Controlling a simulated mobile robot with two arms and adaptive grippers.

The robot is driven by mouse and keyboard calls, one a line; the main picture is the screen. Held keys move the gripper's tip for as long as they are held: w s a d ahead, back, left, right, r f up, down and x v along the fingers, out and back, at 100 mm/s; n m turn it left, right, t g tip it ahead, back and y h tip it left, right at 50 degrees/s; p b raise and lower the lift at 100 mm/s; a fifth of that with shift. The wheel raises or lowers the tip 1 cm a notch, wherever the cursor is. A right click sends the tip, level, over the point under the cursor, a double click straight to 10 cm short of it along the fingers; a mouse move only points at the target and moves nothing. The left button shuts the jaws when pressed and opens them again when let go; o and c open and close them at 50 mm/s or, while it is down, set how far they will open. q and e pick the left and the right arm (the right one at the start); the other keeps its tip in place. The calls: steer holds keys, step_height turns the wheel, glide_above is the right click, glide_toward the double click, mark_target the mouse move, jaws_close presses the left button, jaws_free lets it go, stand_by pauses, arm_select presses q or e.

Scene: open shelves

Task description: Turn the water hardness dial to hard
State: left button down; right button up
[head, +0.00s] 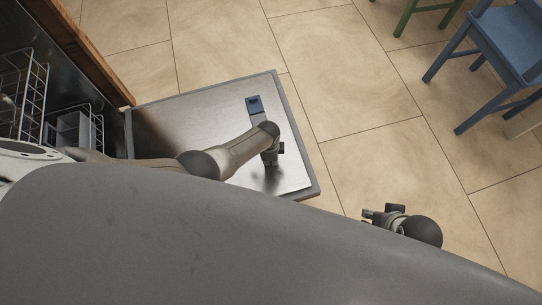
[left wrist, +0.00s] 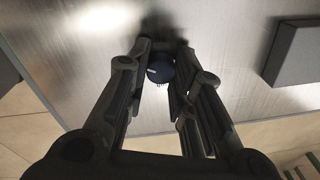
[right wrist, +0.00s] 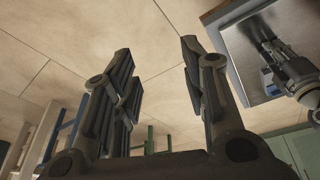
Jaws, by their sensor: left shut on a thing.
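The water hardness dial (left wrist: 160,72) is a small dark blue round knob on the steel inner face of the open dishwasher door (head: 180,125). A light mark shows on its left side, and small light ticks show just below it; their labels are too small to read. My left gripper (left wrist: 163,68) is shut on the dial, one finger on each side. In the head view my left gripper (head: 270,160) is over the door's right part and hides the dial. My right gripper (right wrist: 155,75) is open and empty, out over the floor right of the door (head: 375,214).
A raised dispenser block (head: 254,106) with a blue top sits on the door near the left gripper. Dish racks (head: 30,90) stand in the dishwasher at left. A blue chair (head: 500,50) and a green one (head: 415,12) stand at upper right. The tiled floor between is clear.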

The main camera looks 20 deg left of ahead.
arm_select(q)
steer(key=shift+m, duration=0.9)
steer(key=shift+a+m, duration=0.1)
steer(key=shift+m, duration=0.9)
steer(key=shift+m+b, duration=0.35)
steer(key=shift+m, duration=0.55)
steer(key=m, duration=0.3)
steer(key=shift+h+b, duration=0.3)
steer(key=shift+b, duration=0.1)
steer(key=shift+m+b, duration=0.4)
steer(key=shift+m, duration=1.3)
arm_select(e)
steer(key=shift+v, duration=1.85)
steer(key=shift+s, duration=0.1)
arm_select(q)
steer(key=c, duration=1.2)
jaws_free()
